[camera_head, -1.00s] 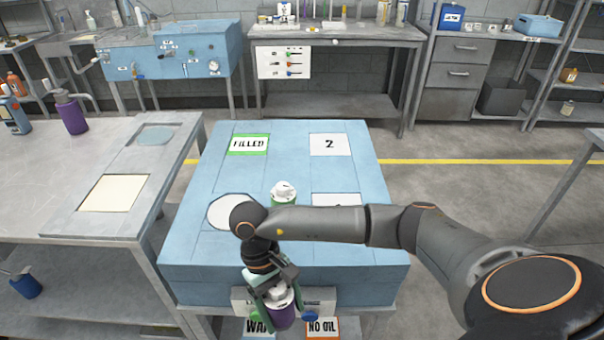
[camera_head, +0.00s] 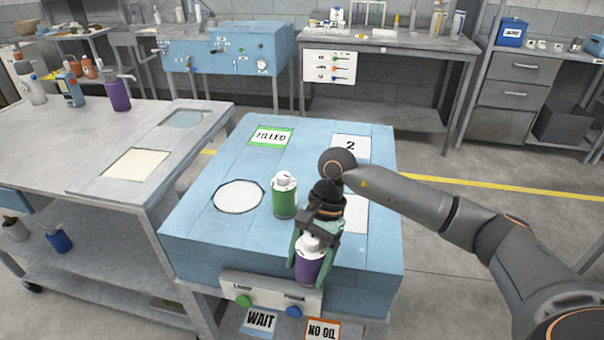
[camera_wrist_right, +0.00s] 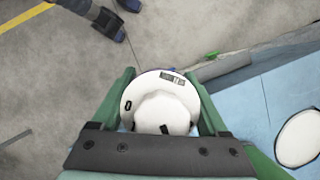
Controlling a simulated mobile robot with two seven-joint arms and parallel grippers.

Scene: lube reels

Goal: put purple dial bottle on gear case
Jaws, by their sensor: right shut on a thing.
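The purple dial bottle (camera_head: 308,267), with a white top, hangs upright between the green fingers of my right gripper (camera_head: 311,250). In the right wrist view its white cap (camera_wrist_right: 160,103) sits between both fingers. The bottle appears in front of the near edge of a blue block-shaped case (camera_head: 225,165); its exact height is unclear. This case has a FILLED label, a 2 label, a white round spot (camera_head: 238,196) and a partly hidden white square. No label names the gear case, so I cannot tell whether this is it. My left gripper is out of view.
A green bottle with a white top (camera_head: 285,196) stands on the blue case, just left of my right gripper. A panel with green and blue knobs (camera_head: 270,293) is on the case's front. Another purple bottle (camera_head: 118,95) stands on the left table.

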